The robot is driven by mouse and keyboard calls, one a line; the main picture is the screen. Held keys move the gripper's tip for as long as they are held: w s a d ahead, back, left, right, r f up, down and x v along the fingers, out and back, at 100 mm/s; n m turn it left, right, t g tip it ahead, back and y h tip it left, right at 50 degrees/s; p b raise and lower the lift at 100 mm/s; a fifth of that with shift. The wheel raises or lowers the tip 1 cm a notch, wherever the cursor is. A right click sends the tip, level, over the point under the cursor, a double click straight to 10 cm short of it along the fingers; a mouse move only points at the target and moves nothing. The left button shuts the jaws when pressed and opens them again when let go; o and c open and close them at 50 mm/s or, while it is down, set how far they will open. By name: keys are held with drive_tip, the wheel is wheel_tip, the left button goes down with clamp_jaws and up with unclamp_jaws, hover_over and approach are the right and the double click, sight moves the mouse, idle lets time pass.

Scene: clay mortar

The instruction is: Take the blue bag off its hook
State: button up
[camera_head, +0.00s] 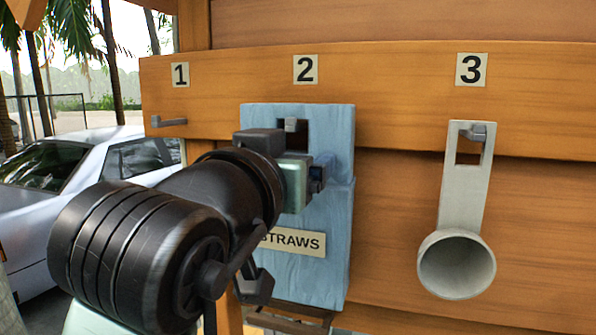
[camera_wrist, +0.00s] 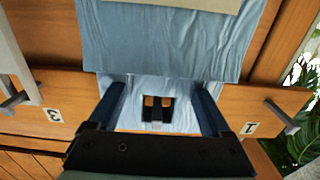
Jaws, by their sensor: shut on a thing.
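The blue bag (camera_head: 322,225) is a flat, light-blue piece with a square hole near its top and a "STRAWS" label. It hangs against the wooden wall below the number 2, and the hook (camera_head: 292,125) shows in its hole. The bag (camera_wrist: 165,45) fills the upper middle of the wrist view, with the hook (camera_wrist: 156,122) in the hole between my fingers. My gripper (camera_head: 318,175) is at the bag's upper part, shut on it, with one finger at each side edge in the wrist view. My arm hides the bag's left part in the head view.
A grey holder with a round cup (camera_head: 457,262) hangs on the hook under number 3, to the right. The hook (camera_head: 168,122) under number 1 is bare. A pale car (camera_head: 75,190) stands outside at left. The wall between bag and holder is clear.

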drive_tip(key=s+a+r+p, duration=0.1)
drive_tip(key=s+r, duration=0.1)
drive_tip(key=s, duration=0.2)
drive_tip(key=s+a+r+p, duration=0.1)
drive_tip(key=s+r, duration=0.2)
drive_tip(key=s, duration=0.1)
drive_tip(key=s+a+r+p, duration=0.1)
drive_tip(key=s+a+r, duration=0.1)
drive_tip(key=s, duration=0.3)
drive_tip(key=shift+a+r, duration=0.1)
drive_tip(key=shift+r, duration=0.2)
drive_tip(key=shift+c, duration=0.8)
drive_tip(key=shift+w, duration=0.1)
drive_tip(key=shift+f, duration=0.15)
wheel_tip(320, 180, down, 6)
drive_tip(key=b, duration=0.5)
idle(0.4)
